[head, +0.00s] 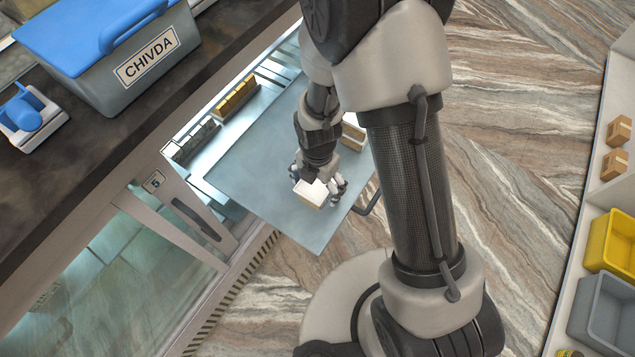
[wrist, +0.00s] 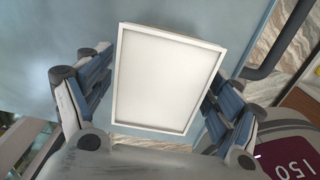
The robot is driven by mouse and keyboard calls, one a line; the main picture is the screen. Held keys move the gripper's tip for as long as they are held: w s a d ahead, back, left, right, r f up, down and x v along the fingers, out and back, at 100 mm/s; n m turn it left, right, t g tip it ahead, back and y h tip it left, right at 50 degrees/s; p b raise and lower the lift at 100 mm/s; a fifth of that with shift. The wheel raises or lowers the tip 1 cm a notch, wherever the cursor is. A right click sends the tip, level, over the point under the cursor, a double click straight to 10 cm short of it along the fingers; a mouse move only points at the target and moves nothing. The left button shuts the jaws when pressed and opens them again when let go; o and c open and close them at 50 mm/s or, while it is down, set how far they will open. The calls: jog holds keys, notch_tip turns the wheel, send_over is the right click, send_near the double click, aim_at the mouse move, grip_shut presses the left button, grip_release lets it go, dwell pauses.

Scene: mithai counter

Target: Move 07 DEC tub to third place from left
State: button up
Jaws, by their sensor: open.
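A white-lidded tub (head: 309,193) with a tan side sits on the blue-grey pulled-out tray (head: 250,165), near its front edge. No date label is readable on it. My gripper (head: 321,186) points down at this tub, with its fingers spread. In the wrist view the tub's pale lid (wrist: 168,80) lies between the two open fingers of my gripper (wrist: 160,100). The lid looks slightly turned relative to the fingers, and I cannot tell whether they touch its sides. Other white-lidded tubs (head: 352,134) stand farther back on the tray, partly hidden behind my arm.
Rows of small sweets (head: 237,98) lie in the case behind the tray. A CHIVDA bin (head: 112,80) and a scale (head: 32,113) stand on the dark counter. At right, shelves hold cartons (head: 618,131), a yellow bin (head: 612,243) and a grey bin (head: 606,310). Much of the tray's left half is bare.

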notch_tip(320, 180, up, 13)
jog(key=p, duration=0.4)
jog(key=shift+f, duration=0.2)
notch_tip(320, 180, up, 7)
jog(key=m+t, duration=0.1)
jog(key=m, duration=0.4)
send_over(318, 183)
jog(key=d, duration=0.2)
jog(key=s+d+r+m+t, duration=0.1)
jog(key=s+d+r+m, duration=0.2)
jog(key=r+m, duration=0.4)
jog(key=s+d+r+m+t, duration=0.1)
jog(key=s+d+r+m, duration=0.2)
jog(key=r+m, duration=0.35)
jog(key=s+d+r+m+t, duration=0.1)
jog(key=s+d+r+m, duration=0.1)
jog(key=s+r+m, duration=0.2)
jog(key=s+m, duration=0.3)
jog(key=m, duration=0.3)
jog(key=shift+s+d+t, duration=0.25)
jog(key=shift+d+t, duration=0.05)
jog(key=shift+d, duration=0.1)
jog(key=shift+c, duration=0.5)
